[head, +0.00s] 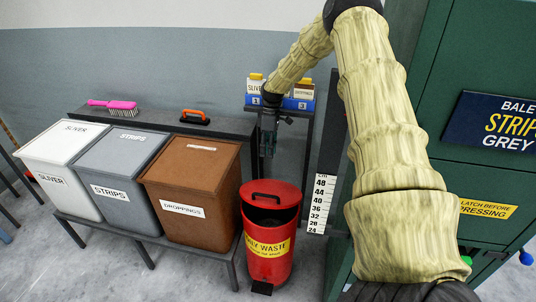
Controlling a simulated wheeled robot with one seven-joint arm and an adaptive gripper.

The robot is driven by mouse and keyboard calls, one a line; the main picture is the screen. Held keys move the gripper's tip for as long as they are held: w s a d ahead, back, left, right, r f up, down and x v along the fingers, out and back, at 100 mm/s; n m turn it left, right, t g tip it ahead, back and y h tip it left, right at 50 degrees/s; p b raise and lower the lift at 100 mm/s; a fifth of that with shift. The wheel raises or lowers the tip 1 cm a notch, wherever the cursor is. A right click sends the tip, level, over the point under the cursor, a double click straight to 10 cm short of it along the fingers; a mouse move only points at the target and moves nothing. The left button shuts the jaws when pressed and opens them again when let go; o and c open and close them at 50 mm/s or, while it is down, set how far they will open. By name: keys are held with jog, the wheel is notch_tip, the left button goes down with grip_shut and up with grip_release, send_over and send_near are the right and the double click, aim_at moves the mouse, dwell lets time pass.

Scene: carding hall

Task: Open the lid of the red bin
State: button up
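The red bin (268,262) stands on the floor in the middle of the head view, with a yellow waste label on its front and a black pedal at its foot. Its red lid (285,191) carries a black handle (267,197). A dark gap shows between the lid's front edge and the bin's rim, so the lid looks partly raised. My gripper (267,153) points down above and behind the lid, apart from the handle in the picture. Its fingers are small and dark, and whether they are apart is unclear. I see nothing held in it.
White, grey and brown lidded bins (197,173) stand on a low bench left of the red bin. A pink brush (113,106) and an orange-handled tool (194,117) lie behind them. A height scale (321,203) and a green machine (467,55) are close on the right.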

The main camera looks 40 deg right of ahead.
notch_tip(320, 180, up, 7)
dwell(0.3)
jog(key=shift+r, duration=0.15)
dwell(0.4)
